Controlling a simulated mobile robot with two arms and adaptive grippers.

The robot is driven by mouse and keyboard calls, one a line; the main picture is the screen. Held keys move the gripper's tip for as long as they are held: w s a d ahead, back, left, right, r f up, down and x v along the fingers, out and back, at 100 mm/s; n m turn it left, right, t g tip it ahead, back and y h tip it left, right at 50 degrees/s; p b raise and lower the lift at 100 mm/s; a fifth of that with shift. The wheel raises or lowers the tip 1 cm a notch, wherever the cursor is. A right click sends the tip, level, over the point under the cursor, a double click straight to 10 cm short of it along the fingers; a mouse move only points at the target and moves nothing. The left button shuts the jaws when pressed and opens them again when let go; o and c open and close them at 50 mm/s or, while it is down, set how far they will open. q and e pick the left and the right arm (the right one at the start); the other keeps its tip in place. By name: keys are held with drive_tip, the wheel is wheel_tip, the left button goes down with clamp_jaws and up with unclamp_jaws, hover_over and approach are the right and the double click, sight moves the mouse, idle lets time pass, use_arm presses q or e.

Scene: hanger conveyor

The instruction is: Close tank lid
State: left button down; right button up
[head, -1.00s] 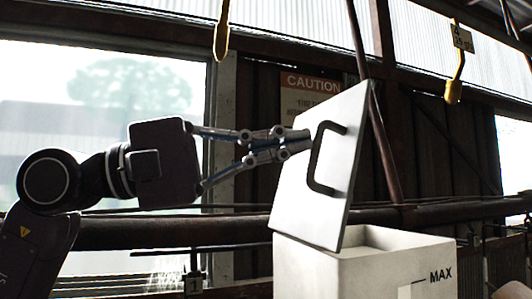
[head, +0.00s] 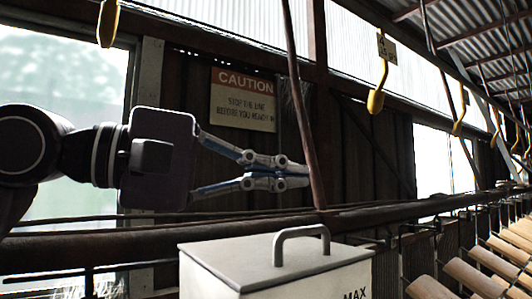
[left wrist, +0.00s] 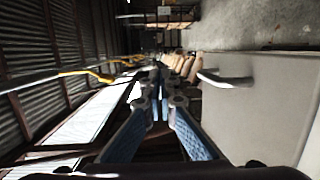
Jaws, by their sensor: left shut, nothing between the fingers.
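The white tank (head: 320,285) stands at the bottom of the head view, with part of the letters MAX showing on its front. Its light grey lid (head: 225,250) lies flat across the top, with a grey arched handle (head: 300,232) standing up from it. My left gripper (head: 306,176) is shut and empty, above the lid and apart from it. In the left wrist view its fingers (left wrist: 158,80) are together, with the lid (left wrist: 260,100) and handle (left wrist: 226,80) to their right. My right gripper is not in view.
Yellow hooks (head: 376,100) hang from the overhead line. A caution sign (head: 243,98) is on the dark wall behind. A thin rusty rod (head: 302,110) runs down behind my left fingertips. Several wooden rollers (head: 470,275) lie at the lower right.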

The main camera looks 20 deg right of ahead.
sight(303, 229)
use_arm(q)
drive_tip(key=shift+w+d+f, duration=0.25)
drive_tip(key=shift+d+f, duration=0.1)
drive_tip(key=shift+d, duration=0.1)
drive_tip(key=shift+w+d+f+p, duration=0.15)
drive_tip(key=shift+w+d+p, duration=0.1)
drive_tip(key=shift+p, duration=0.2)
drive_tip(key=shift+w+d+f+y+p, duration=0.25)
drive_tip(key=shift+f+y+p, duration=0.1)
drive_tip(key=shift+y, duration=0.15)
drive_tip(key=shift+d+f+n+y+p, duration=0.3)
drive_tip(key=shift+d+f+y+p, duration=0.2)
drive_tip(key=shift+f+y+p, duration=0.15)
drive_tip(key=shift+d+f+g, duration=0.15)
drive_tip(key=shift+f+g, duration=0.15)
drive_tip(key=shift+w+f+y, duration=0.15)
drive_tip(key=shift+f+y, duration=0.05)
drive_tip(key=shift+y, duration=0.05)
